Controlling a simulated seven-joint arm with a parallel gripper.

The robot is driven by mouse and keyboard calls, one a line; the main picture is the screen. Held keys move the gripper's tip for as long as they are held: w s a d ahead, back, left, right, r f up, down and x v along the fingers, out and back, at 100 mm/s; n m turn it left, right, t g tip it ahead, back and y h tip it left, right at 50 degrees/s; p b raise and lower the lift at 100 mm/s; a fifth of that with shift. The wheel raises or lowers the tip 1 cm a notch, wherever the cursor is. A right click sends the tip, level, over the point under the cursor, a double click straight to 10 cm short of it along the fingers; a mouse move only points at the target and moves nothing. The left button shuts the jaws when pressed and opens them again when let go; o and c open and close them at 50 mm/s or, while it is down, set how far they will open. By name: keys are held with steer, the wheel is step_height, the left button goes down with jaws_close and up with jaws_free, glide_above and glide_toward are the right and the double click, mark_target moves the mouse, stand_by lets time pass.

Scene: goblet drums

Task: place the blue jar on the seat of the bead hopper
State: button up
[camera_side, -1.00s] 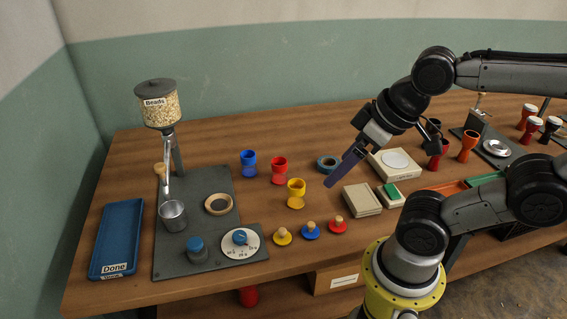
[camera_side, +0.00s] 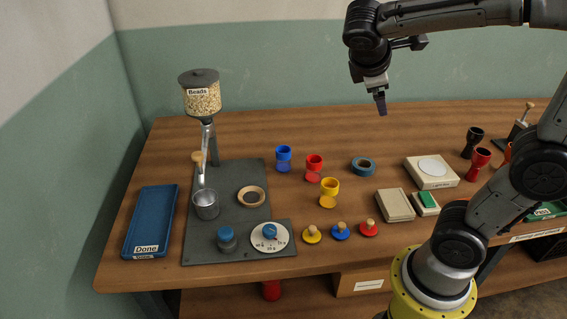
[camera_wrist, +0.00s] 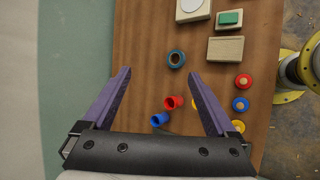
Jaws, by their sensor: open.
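The blue jar (camera_side: 284,154) stands upright on the table, left of a red jar (camera_side: 314,163) and behind a yellow jar (camera_side: 330,187). The blue jar (camera_wrist: 160,119) also shows in the wrist view, low between my fingers and close to the palm bar. The bead hopper (camera_side: 201,95) stands at the left on a grey plate, its chute leading down to a metal cup (camera_side: 206,205). A pale wooden ring (camera_side: 251,197), possibly the seat, lies empty on the plate. My gripper (camera_wrist: 160,75) is open and empty, high above the table, right of the jars.
A blue Done tray (camera_side: 150,222) lies left of the plate. A dial (camera_side: 269,237) and blue-topped knob (camera_side: 227,239) sit at the plate's front. Several coloured stoppers (camera_side: 341,231), a tape ring (camera_side: 363,167) and pale blocks (camera_side: 395,205) lie nearby. Table behind the jars is clear.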

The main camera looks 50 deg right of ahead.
steer(key=w+d+n+g+h, duration=0.1)
steer(key=w+d+n+h, duration=0.15)
steer(key=w, duration=0.45)
steer(key=n+t+h, duration=0.3)
steer(key=n+h, duration=0.4)
steer(key=n, duration=0.2)
glide_above(280, 156)
steer(key=a, duration=0.1)
step_height(280, 156, down, 16)
steer(key=f, duration=0.1)
steer(key=shift+n+y, duration=0.25)
steer(key=shift+n, duration=0.4)
step_height(280, 156, down, 12)
steer(key=shift+f, duration=0.2)
steer(key=shift+w+d, duration=0.2)
steer(key=shift+d, duration=0.9)
steer(key=shift+w+d, duration=0.15)
steer(key=shift+d, duration=0.95)
steer(key=shift+w+d, duration=0.2)
steer(key=shift+d, duration=0.9)
